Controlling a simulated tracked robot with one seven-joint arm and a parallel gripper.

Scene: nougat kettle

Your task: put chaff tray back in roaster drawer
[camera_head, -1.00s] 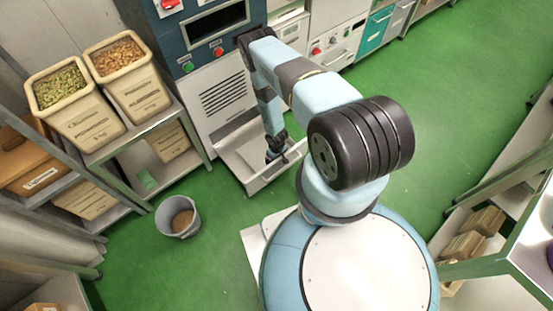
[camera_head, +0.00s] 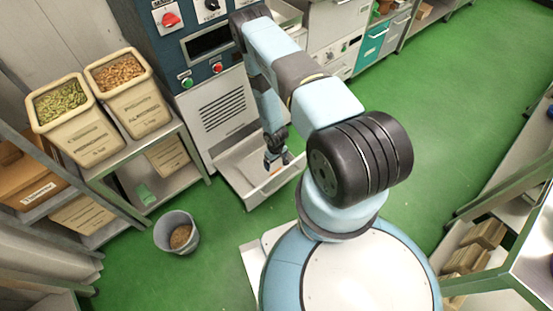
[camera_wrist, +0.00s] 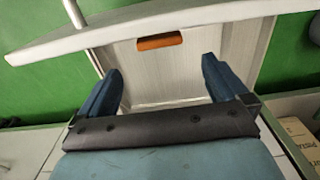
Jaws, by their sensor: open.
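The roaster (camera_head: 222,100) stands at the back, with its pale drawer (camera_head: 232,180) pulled out at floor level. My gripper (camera_head: 278,162) is open over the drawer, near its right end. In the wrist view, my two blue fingers (camera_wrist: 160,85) are spread apart with nothing between them. Beyond them lies a pale grey panel (camera_wrist: 145,70) with an orange-brown tab (camera_wrist: 160,42), apart from the fingers. I cannot tell whether this panel is the chaff tray or the drawer itself. My arm hides part of the drawer in the head view.
A grey bucket (camera_head: 163,236) stands on the green floor left of the drawer. A metal shelf (camera_head: 95,170) with bins of green (camera_head: 85,135) and brown (camera_head: 140,108) contents stands at the left. Open floor (camera_head: 435,130) lies at the right.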

